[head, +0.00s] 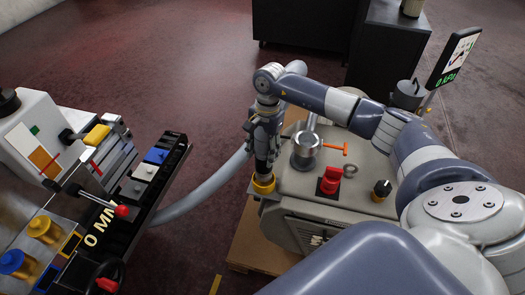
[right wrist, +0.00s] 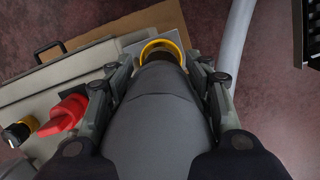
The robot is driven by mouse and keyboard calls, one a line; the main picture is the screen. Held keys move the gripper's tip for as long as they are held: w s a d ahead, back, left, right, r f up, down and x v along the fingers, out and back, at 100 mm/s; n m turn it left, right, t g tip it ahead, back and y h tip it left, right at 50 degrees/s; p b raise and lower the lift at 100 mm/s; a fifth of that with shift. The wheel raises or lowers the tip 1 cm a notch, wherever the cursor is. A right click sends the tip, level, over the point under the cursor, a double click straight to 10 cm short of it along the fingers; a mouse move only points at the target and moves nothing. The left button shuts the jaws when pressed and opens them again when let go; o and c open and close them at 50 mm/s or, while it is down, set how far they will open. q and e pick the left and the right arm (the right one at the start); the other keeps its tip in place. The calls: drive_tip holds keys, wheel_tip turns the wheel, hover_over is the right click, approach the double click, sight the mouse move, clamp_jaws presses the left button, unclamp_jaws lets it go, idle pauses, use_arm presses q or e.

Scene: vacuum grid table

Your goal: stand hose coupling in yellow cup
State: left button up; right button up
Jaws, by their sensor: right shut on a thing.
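My right gripper (head: 265,152) points down over the near left corner of the grey machine. It is shut on the hose coupling (right wrist: 160,105), a dark grey tapered cylinder between its fingers in the right wrist view. The yellow cup (head: 263,185) is directly below the gripper, at the machine's corner. In the right wrist view the cup's yellow rim (right wrist: 176,45) curves around the coupling's far end. That end is at the cup's mouth; how deep it goes is hidden. The coupling looks roughly upright. My left gripper is not in view.
The grey machine (head: 335,190) carries a metal cylinder (head: 306,150) with an orange handle, a red knob (head: 329,181) and a black-and-yellow knob (head: 381,190). A grey hose (head: 205,190) runs left of the cup. A panel with valves and levers (head: 100,215) stands at the left.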

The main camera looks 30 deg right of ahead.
drive_tip(key=shift+f+b, duration=0.3)
drive_tip(key=shift+b, duration=0.4)
idle(0.8)
drive_tip(key=o, duration=1.4)
drive_tip(key=shift+o, duration=0.6)
drive_tip(key=r, duration=0.4)
drive_tip(key=d+r, duration=0.1)
drive_tip(key=r, duration=0.7)
drive_tip(key=shift+w+d, duration=0.3)
drive_tip(key=shift+w, duration=0.1)
drive_tip(key=shift+f, duration=0.1)
